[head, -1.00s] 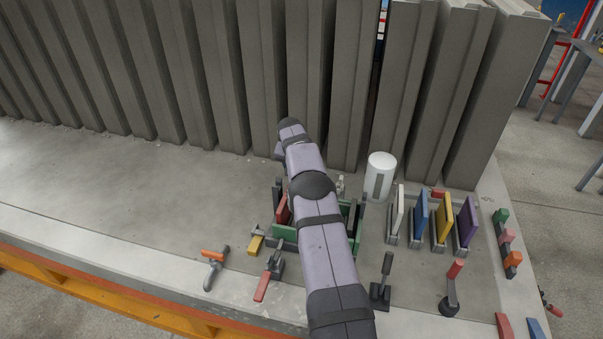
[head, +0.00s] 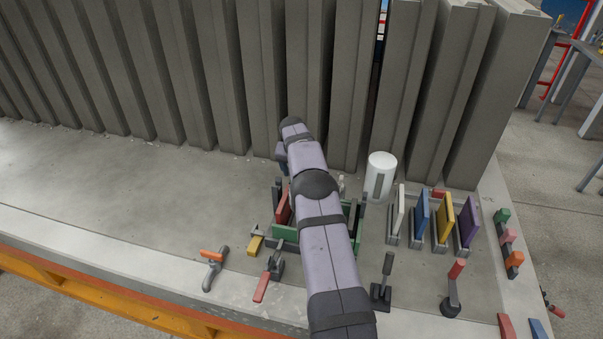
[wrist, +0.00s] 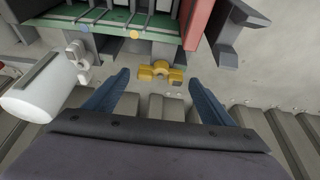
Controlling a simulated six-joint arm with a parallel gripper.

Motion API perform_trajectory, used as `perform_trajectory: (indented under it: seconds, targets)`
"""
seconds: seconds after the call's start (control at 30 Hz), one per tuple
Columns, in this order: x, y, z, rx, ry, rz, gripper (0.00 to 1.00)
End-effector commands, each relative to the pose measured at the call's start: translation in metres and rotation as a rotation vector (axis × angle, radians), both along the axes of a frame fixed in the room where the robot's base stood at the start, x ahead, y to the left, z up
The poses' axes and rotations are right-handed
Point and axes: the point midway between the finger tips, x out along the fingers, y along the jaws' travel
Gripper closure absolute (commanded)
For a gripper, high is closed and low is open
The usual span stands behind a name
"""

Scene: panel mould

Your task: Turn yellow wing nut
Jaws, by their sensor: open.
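In the wrist view the yellow wing nut (wrist: 160,72) sits low on the outer side of the green frame (wrist: 95,28). Its two wings spread left and right. My gripper (wrist: 162,80) is open, with one blue finger on each side of the wing nut. The fingertips are apart from the nut, with clear gaps on both sides. In the head view my arm hides the wing nut and the gripper fingers, and covers part of the green frame (head: 285,234).
A white cylinder (head: 380,177) stands right of the frame; it also shows in the wrist view (wrist: 30,98). Upright coloured panels (head: 442,218) stand at right. Tall grey panels (head: 345,90) rise behind.

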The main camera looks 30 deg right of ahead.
Motion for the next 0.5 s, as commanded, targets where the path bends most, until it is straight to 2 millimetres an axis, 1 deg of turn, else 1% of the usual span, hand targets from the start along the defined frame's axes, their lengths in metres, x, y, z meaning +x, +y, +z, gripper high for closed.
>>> perform_trajectory:
  seconds: [0.13, 0.27, 0.5]
  targets:
    - [-0.001, 0.001, 0.003, 0.0, 0.0, 0.0, 0.23]
    - [-0.003, 0.003, 0.01, -0.001, -0.001, 0.0, 0.23]
    - [-0.01, 0.01, 0.034, -0.001, -0.003, 0.001, 0.23]
